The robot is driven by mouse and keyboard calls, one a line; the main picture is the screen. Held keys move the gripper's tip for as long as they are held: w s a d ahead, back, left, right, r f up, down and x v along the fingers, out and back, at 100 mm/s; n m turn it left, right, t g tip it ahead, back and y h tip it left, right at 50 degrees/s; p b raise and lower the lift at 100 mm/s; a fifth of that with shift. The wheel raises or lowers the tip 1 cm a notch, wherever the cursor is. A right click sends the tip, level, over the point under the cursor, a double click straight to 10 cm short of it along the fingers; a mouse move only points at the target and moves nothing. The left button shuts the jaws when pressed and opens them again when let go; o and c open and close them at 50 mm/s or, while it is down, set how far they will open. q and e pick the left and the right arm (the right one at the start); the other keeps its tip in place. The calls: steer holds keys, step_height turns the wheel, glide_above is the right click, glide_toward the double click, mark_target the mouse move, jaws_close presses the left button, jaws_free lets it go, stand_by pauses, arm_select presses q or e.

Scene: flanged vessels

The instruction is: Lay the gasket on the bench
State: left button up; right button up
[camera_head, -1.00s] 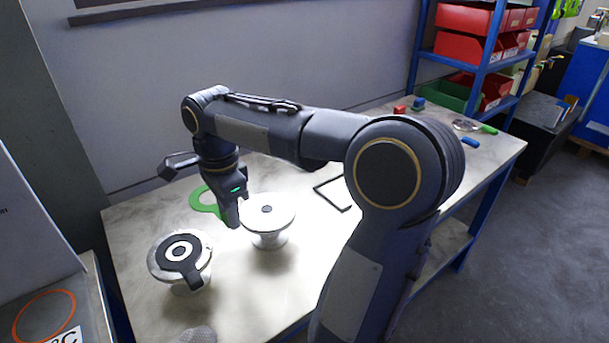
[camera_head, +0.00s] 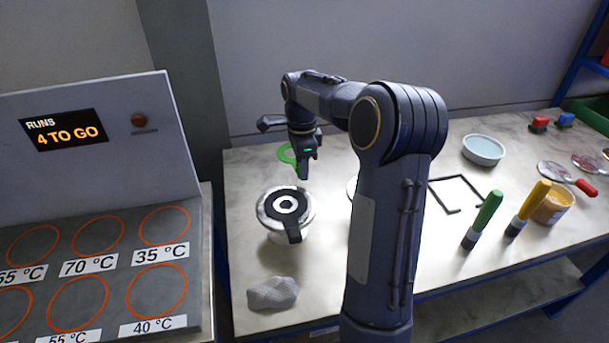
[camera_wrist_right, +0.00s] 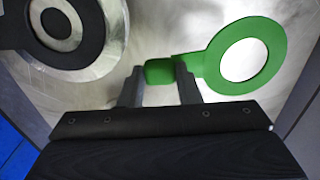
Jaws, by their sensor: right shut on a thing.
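The green gasket (camera_head: 286,153) is a flat ring with a tab. In the wrist view the ring (camera_wrist_right: 246,58) extends to the right and its tab lies between my right gripper's fingers (camera_wrist_right: 160,82). In the head view my right gripper (camera_head: 303,174) points down behind the left vessel, shut on that tab. My left gripper is not in view.
A second vessel (camera_head: 352,186) is mostly hidden behind my right arm. A grey cloth (camera_head: 273,292) lies at the front left. A heating panel (camera_head: 100,255) stands left.

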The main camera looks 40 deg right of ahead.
steer(key=w+d+f, duration=0.1)
steer(key=f, duration=0.1)
steer(key=w+d+f, duration=0.1)
steer(key=f, duration=0.1)
steer(key=w+d+f, duration=0.1)
steer(key=f, duration=0.1)
steer(key=shift+w+d, duration=0.15)
steer(key=shift+w, duration=0.2)
steer(key=shift+f+p, duration=0.3)
steer(key=shift+f, duration=1.15)
steer(key=shift+f, duration=0.2)
steer(key=o, duration=1)
steer(key=shift+r, duration=0.1)
